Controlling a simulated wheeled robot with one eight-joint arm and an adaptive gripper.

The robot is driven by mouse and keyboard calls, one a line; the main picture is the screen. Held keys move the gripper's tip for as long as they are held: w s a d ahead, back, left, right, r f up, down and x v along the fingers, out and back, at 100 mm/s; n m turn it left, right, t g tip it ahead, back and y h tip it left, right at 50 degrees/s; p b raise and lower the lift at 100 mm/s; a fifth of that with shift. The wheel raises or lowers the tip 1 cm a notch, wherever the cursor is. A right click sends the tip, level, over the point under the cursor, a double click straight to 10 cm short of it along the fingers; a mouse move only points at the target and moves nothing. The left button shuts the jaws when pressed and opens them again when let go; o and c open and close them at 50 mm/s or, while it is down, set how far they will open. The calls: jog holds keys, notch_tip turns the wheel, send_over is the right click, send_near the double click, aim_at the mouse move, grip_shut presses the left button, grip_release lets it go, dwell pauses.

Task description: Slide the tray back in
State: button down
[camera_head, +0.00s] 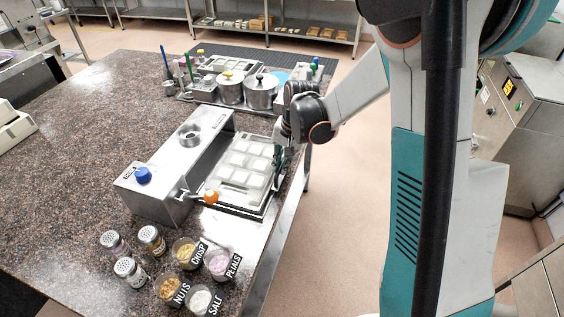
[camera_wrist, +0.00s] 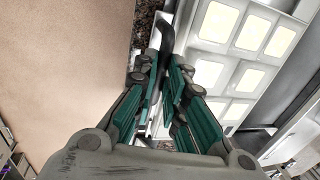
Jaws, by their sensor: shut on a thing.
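The tray (camera_head: 219,174) is a pale mould tray with rows of square cavities, sitting out on the right side of the grey metal machine (camera_head: 158,196). In the wrist view the tray (camera_wrist: 232,57) fills the upper right, its cavities holding a pale yellowish fill. My gripper (camera_head: 279,158) is at the tray's outer right edge. In the wrist view my gripper (camera_wrist: 163,78) has its teal fingers close together around a dark handle (camera_wrist: 166,35) at the tray's edge. The fingers hide part of the handle.
An orange-knobbed lever (camera_head: 210,196) sticks out by the tray's near corner. Jars and labelled bowls (camera_head: 190,254) stand in front. Pots (camera_head: 261,91) stand on a tray behind. The counter's right edge runs close beside the tray. The counter (camera_head: 75,170) left of the machine is clear.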

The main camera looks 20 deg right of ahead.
aim_at(225, 157)
jog(key=w+a, duration=0.3)
jog(key=a, duration=0.1)
jog(key=w+a, duration=0.4)
jog(key=a, duration=0.1)
jog(key=w+a, duration=0.3)
jog(key=a, duration=0.2)
jog(key=shift+w+a+b, duration=0.25)
jog(key=shift+b, duration=0.1)
jog(key=shift+w+a, duration=0.45)
jog(key=shift+a, duration=0.15)
jog(key=shift+r, duration=0.1)
jog(key=c, duration=1.9)
grip_release()
jog(key=shift+o, duration=1.2)
jog(key=shift+w+a, duration=0.1)
jog(key=shift+a, duration=0.05)
notch_tip(225, 157, up, 12)
jog(key=s+d, duration=0.1)
jog(key=d, duration=0.1)
jog(key=shift+s, duration=0.25)
